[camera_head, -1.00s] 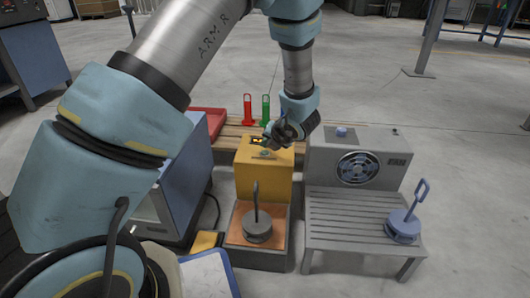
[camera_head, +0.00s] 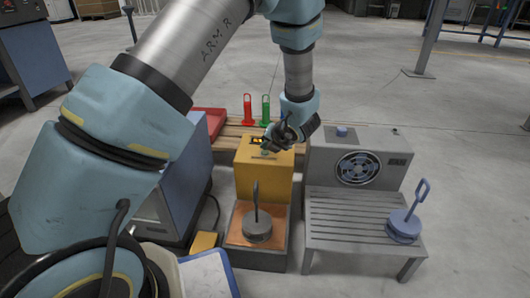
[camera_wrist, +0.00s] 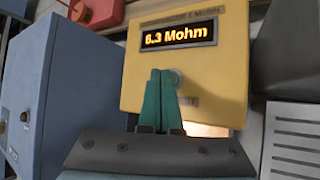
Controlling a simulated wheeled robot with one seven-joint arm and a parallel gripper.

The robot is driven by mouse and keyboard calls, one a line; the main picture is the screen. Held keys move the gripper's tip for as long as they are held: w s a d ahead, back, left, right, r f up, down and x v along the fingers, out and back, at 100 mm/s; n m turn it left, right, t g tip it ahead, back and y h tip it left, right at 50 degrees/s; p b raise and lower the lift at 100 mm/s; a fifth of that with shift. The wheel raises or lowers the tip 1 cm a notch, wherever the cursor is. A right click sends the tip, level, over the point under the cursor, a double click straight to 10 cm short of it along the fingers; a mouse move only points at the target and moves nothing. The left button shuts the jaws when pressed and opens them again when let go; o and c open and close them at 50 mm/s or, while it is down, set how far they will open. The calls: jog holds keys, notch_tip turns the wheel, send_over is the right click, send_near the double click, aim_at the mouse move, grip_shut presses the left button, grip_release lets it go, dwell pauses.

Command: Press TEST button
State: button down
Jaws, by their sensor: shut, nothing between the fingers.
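A yellow tester box (camera_head: 264,178) stands behind an orange-topped platform in the head view. In the wrist view the yellow box (camera_wrist: 215,80) fills the upper middle, and its lit display (camera_wrist: 179,34) reads "6.3 Mohm". A round grey button (camera_wrist: 177,77) shows on its face below the display, partly hidden by my fingertips. Its label is too blurred to read. My gripper (camera_wrist: 160,95) is shut and empty, its green fingertips in front of the button. I cannot tell if they touch it. In the head view my gripper (camera_head: 268,148) is at the top of the box.
A grey hooked weight (camera_head: 257,226) stands on the orange platform (camera_head: 240,212). A blue hooked weight (camera_head: 404,226) sits on a grey slatted bench (camera_head: 340,215) beside a fan unit (camera_head: 355,165). A blue cabinet (camera_head: 180,190) is left of the box. Red and green tags (camera_head: 248,108) stand behind.

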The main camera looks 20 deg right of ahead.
jog(key=shift+f, duration=0.4)
jog(key=shift+r, duration=0.1)
dwell(0.5)
jog(key=shift+r+p, duration=0.65)
jog(key=shift+r, duration=0.1)
notch_tip(320, 180, up, 5)
jog(key=p, duration=0.4)
jog(key=shift+p, duration=0.3)
dwell(0.3)
